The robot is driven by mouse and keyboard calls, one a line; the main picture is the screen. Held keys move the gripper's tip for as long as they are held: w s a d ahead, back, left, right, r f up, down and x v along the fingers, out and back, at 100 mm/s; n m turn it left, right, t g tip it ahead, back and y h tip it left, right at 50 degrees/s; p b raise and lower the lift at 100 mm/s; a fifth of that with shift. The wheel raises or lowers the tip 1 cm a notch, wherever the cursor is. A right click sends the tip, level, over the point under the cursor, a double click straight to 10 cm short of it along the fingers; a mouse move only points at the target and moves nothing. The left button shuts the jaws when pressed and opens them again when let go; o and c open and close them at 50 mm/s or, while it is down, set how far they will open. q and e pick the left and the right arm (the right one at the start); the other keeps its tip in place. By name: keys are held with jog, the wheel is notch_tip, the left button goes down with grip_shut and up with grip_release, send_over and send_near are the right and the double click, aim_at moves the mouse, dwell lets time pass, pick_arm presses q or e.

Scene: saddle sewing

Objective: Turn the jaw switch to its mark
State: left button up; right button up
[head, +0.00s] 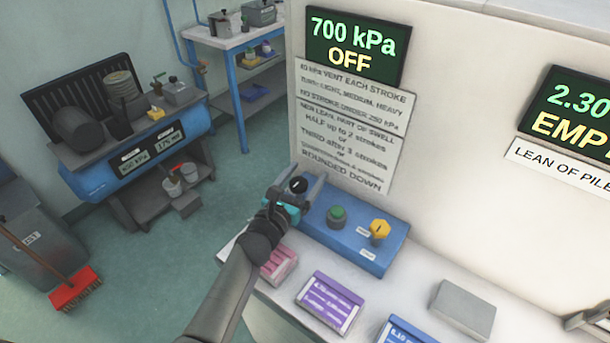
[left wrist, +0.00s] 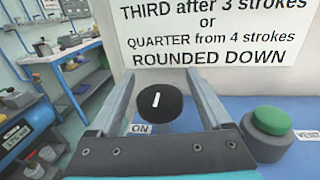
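A round black switch knob (left wrist: 160,103) with a short white line on its face stands on the blue control box (head: 350,238). A label below the knob reads ON. In the head view the knob (head: 298,185) shows at the box's left end. My left gripper (head: 297,182) is there, its two grey fingers on either side of the knob. In the left wrist view (left wrist: 162,90) the fingers are apart, with a visible gap beside the knob. My right gripper is not recognisable in view.
A green button (head: 337,214) and a yellow knob (head: 379,230) stand farther right on the box. A screen (head: 357,47) reads 700 kPa OFF above a sign (head: 352,125). Pink, purple and blue packets and a grey block (head: 464,309) lie on the white bench.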

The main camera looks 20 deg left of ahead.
pick_arm(q)
grip_shut()
dwell(0.5)
